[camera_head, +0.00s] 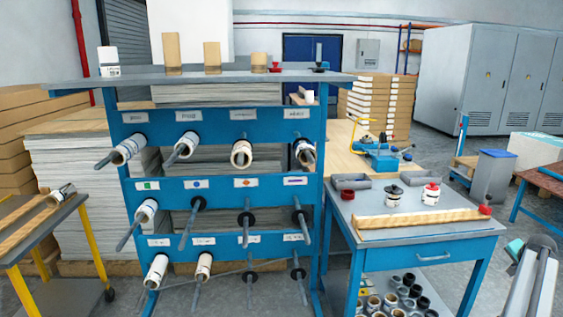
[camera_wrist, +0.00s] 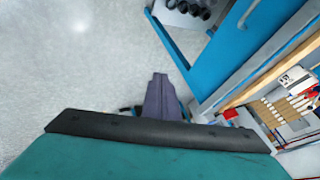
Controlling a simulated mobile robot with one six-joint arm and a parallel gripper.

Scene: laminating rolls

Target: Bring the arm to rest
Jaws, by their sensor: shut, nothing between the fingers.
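My gripper (camera_wrist: 158,80) shows in the wrist view, its dark fingers together and empty. Grey floor (camera_wrist: 70,60) lies beyond the fingertips, and the gripper touches nothing that I can see. The blue workbench (camera_wrist: 222,60) is to the right of the fingers, apart from them. In the head view, grey links of my arm are at the lower right edge, right of the workbench (camera_head: 435,254); the fingers cannot be made out there.
A blue rack (camera_head: 222,115) with rolls on rods stands in the middle. The workbench carries a wooden strip (camera_head: 415,219) and two small rolls. A yellow-legged cart (camera_head: 88,232) is at left, a grey bin (camera_head: 492,178) at right. Open floor lies right of the workbench.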

